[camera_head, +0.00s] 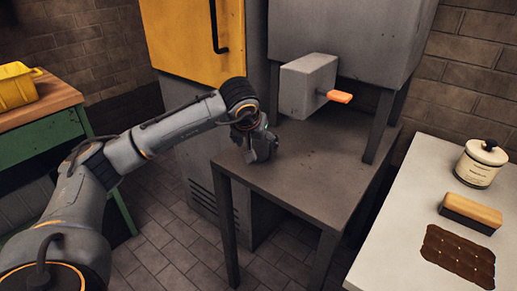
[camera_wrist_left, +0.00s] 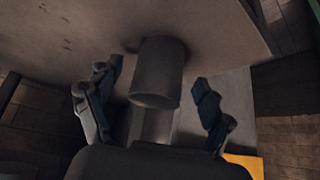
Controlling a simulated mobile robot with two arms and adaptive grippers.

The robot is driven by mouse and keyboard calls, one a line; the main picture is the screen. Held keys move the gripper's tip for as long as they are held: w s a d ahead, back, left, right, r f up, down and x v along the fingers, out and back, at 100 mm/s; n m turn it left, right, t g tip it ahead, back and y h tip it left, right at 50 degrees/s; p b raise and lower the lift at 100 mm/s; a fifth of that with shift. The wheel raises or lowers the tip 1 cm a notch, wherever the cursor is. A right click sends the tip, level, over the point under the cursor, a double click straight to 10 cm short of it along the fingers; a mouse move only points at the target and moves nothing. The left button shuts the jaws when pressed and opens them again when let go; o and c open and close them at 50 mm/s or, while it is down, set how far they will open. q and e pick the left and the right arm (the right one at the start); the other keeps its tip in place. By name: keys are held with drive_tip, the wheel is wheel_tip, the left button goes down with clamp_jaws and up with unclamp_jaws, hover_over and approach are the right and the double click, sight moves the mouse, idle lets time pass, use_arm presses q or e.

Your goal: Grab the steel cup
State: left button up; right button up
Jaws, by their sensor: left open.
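The steel cup (camera_wrist_left: 158,75) shows in the left wrist view as a plain dark grey cylinder standing on the grey tabletop. In the head view I cannot make it out behind my left gripper. My left gripper (camera_head: 262,147) is low over the left back part of the grey table (camera_head: 300,178). In the left wrist view its fingers are spread open, one on each side of the cup, with visible gaps. I cannot tell how deep the cup sits between them. My right gripper is not in view.
A yellow cabinet (camera_head: 195,40) is behind. The pale table at right holds a jar (camera_head: 480,164), a brush (camera_head: 470,213) and a brown slab (camera_head: 458,255). The grey table's front is clear.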

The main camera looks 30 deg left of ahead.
sight(258, 147)
use_arm(q)
drive_tip(key=x, duration=0.3)
drive_tip(key=shift+w+a+f, duration=0.1)
drive_tip(key=shift+w+f, duration=0.1)
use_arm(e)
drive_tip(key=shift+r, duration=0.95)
use_arm(q)
drive_tip(key=shift+c, duration=0.2)
drive_tip(key=c, duration=1.3)
drive_tip(key=shift+r, duration=0.1)
